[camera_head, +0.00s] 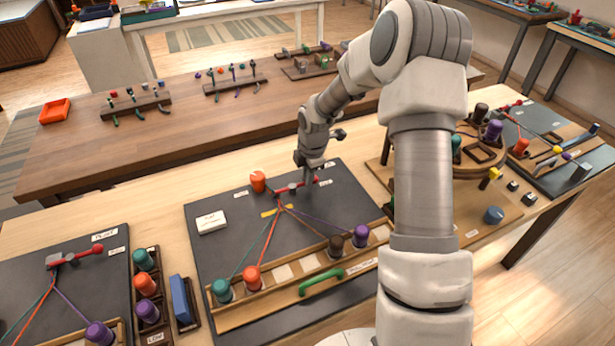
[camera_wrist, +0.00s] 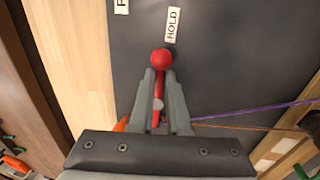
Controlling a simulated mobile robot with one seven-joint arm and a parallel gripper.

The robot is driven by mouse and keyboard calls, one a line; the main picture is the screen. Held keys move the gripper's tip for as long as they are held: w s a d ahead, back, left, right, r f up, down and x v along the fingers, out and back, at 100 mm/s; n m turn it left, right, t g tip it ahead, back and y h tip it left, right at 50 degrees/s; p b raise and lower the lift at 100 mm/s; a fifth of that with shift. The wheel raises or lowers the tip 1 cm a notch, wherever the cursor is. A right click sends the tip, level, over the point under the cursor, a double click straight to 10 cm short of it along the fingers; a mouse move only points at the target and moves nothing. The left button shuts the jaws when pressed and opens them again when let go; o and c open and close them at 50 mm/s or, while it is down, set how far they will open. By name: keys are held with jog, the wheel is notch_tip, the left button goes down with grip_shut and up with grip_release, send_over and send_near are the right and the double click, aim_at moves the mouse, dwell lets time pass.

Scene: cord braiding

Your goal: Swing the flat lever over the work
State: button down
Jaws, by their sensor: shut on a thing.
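The flat lever (camera_head: 288,188) is a red bar on a dark board (camera_head: 225,250) in the middle of the bench. Its red ball end (camera_wrist: 161,60) shows just past my fingertips in the wrist view, beside the HOLD label (camera_wrist: 172,25). My gripper (camera_wrist: 161,80) is shut on the lever's red bar, one finger along each side. In the head view my gripper (camera_head: 307,184) reaches down to the lever near its ball end. Cords run from near the lever's inner end to teal (camera_head: 222,290), orange (camera_head: 251,278), brown (camera_head: 336,245) and purple (camera_head: 360,235) bobbins. My fingers partly hide the bar.
A second lever board (camera_head: 30,285) is at left. A round braiding stand (camera_head: 475,170) is right of my arm.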

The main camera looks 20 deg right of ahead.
jog(key=shift+w, duration=0.1)
jog(key=c, duration=0.9)
grip_release()
jog(key=s+r, duration=0.1)
jog(key=r, duration=0.4)
jog(key=s+r+p, duration=0.1)
jog(key=r, duration=0.5)
jog(key=s+r+p, duration=0.1)
jog(key=r, duration=0.5)
jog(key=shift+s+d+r, duration=0.1)
jog(key=shift+s+d, duration=0.15)
